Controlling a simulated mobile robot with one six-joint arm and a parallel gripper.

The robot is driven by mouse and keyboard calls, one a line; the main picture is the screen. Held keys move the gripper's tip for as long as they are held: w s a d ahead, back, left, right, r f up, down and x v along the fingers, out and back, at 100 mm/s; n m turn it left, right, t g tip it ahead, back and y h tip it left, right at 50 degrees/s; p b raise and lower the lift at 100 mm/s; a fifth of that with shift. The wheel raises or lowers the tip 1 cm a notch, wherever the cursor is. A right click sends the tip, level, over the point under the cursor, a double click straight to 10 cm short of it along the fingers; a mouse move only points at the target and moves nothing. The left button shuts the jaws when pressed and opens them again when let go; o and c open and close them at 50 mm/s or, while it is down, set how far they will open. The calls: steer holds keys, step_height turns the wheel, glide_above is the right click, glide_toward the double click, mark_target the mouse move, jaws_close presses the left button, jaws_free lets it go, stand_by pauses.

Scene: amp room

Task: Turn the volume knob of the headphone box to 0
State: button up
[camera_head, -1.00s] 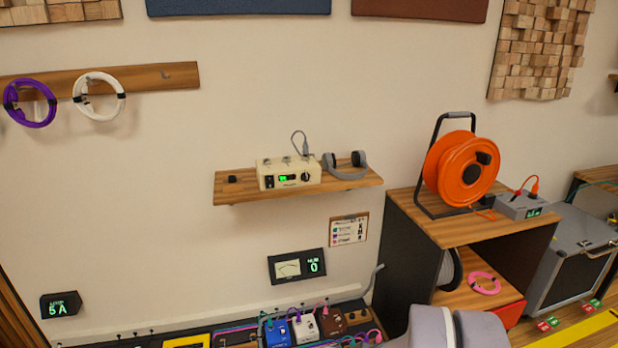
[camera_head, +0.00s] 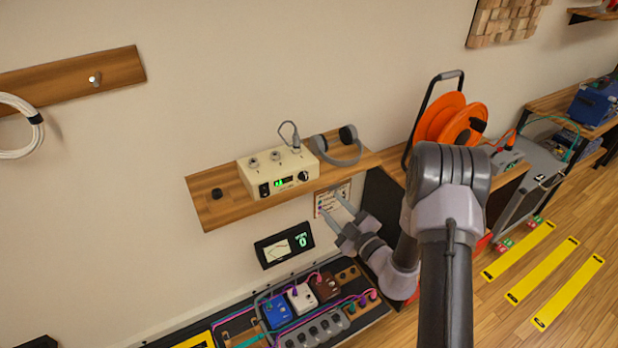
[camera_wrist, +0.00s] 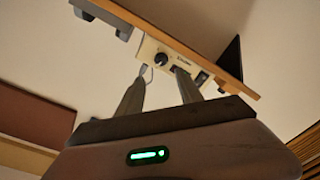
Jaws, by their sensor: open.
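The headphone box (camera_head: 280,173) is a cream box with a small green display, standing on a wooden wall shelf. Its black volume knob (camera_head: 303,176) is at the right end of the front face. My gripper (camera_head: 336,203) is open and empty, in front of and below the shelf, to the right of the box and apart from it. In the wrist view, the picture is upside down, and the knob (camera_wrist: 162,59) shows between the fingertips (camera_wrist: 160,78), beyond them. The knob's pointer is too small to read.
A wall meter (camera_head: 284,245) reading 0 hangs below. A pedalboard (camera_head: 300,305) and an orange cable reel (camera_head: 440,120) are nearby.

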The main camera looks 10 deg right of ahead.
mark_target(306, 179)
steer(key=b+x, duration=0.1)
steer(key=x, duration=1.1)
steer(key=shift+w+a+b, duration=0.2)
steer(key=shift+a+b, duration=0.05)
steer(key=shift+b, duration=0.05)
jaws_close()
